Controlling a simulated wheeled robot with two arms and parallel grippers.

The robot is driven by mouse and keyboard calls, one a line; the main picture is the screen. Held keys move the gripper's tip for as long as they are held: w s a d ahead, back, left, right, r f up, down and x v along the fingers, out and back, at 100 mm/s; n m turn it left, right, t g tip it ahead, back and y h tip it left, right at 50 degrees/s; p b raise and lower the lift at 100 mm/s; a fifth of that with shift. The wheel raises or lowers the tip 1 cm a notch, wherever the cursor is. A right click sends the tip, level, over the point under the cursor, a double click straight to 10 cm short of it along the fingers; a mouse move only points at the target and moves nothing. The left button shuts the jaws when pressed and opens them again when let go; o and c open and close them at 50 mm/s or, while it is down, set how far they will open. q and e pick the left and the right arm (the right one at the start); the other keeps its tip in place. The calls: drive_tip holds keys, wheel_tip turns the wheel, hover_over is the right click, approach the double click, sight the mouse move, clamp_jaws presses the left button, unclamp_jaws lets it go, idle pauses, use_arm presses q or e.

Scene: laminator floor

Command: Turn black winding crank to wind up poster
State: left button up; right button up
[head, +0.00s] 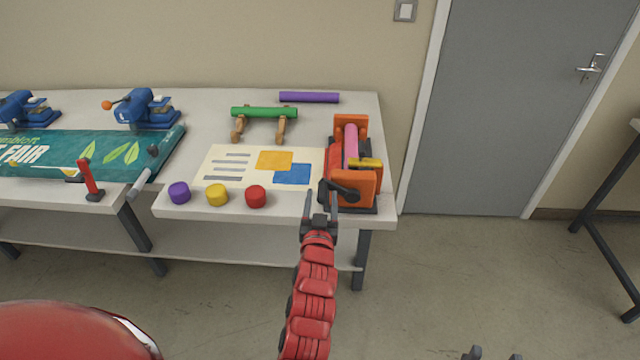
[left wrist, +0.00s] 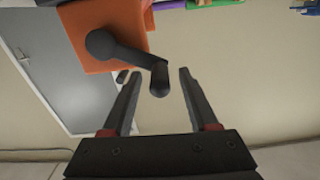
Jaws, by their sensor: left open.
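The black winding crank (head: 345,191) is on the front of an orange winder (head: 352,122) at the table's right end. In the left wrist view the crank (left wrist: 130,55) runs from its hub on the orange side to a rounded handle end. My left gripper (head: 321,198) is open and empty, just in front of the crank. In the left wrist view the handle end lies between the spread fingertips (left wrist: 160,74), with gaps on both sides. The cream poster (head: 228,155) lies flat to the left of the winder, which carries a pink roller (head: 351,142).
Purple (head: 179,192), yellow (head: 217,194) and red (head: 256,196) round pieces line the front edge. A green roll (head: 264,112) on a wooden stand and a purple roll (head: 309,97) are behind. Dark tips, probably my right gripper's, show at the bottom.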

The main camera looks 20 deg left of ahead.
use_arm(q)
drive_tip(key=shift+w+a, duration=0.1)
drive_tip(key=shift+w, duration=0.3)
drive_tip(key=shift+r, duration=0.1)
drive_tip(key=shift+s, duration=0.1)
drive_tip(key=shift+c, duration=0.2)
clamp_jaws()
idle(0.9)
